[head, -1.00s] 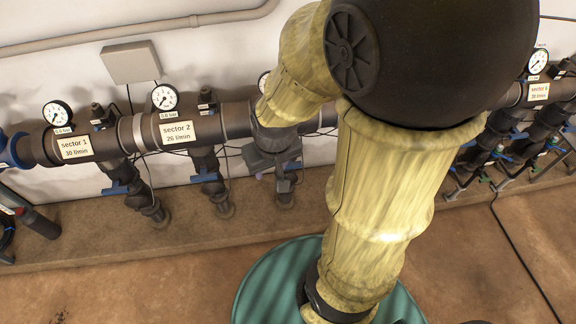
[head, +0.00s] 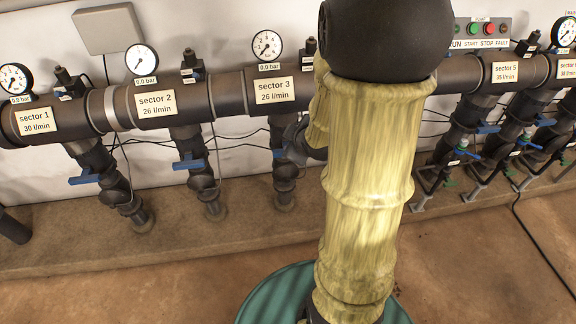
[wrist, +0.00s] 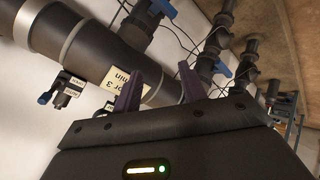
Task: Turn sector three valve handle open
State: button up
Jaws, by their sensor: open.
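The sector 3 label (head: 274,90) sits on the dark main pipe in the head view. Below it a branch pipe carries the blue sector three valve handle (head: 279,153), partly covered at its right by a dark part of my arm. In the wrist view the sector 3 label (wrist: 122,88) is upside down behind my left finger. A blue handle (wrist: 168,8) at the top edge, on the branch nearest that label, appears to be the sector three one. My gripper (wrist: 160,88) is open and empty, apart from that handle. My yellow arm hides the fingers in the head view.
The sector 2 handle (head: 188,162) and sector 1 handle (head: 84,176) are to the left. Several valves with thin pipes stand right of my arm. A pump panel (head: 482,30) is on the wall. Thin black cables hang behind the branches. Open floor lies in front.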

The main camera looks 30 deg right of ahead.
jog(key=d+f+n+t+y+b, duration=0.1)
jog(key=d+f+n+t+b, duration=0.1)
jog(key=f+b, duration=0.6)
jog(key=d+f+n+t+y+b, duration=0.1)
jog(key=d+f+n+t+b, duration=0.2)
jog(key=f+n+b, duration=0.2)
jog(key=d+f+n+t+y+b, duration=0.1)
jog(key=d+f+n+t+b, duration=0.2)
jog(key=f+b, duration=0.8)
jog(key=n+b, duration=0.1)
jog(key=b, duration=0.3)
jog(key=shift+s+t, duration=0.3)
jog(key=shift+s, duration=0.1)
jog(key=shift+w+y, duration=0.1)
jog(key=shift+y, duration=0.2)
jog(key=w+b, duration=0.1)
jog(key=w, duration=0.4)
jog(key=w+a+b, duration=0.1)
jog(key=w+b, duration=0.1)
jog(key=w, duration=0.4)
jog(key=w+a+b, duration=0.1)
jog(key=w, duration=0.5)
jog(key=shift+w, duration=0.1)
grip_shut()
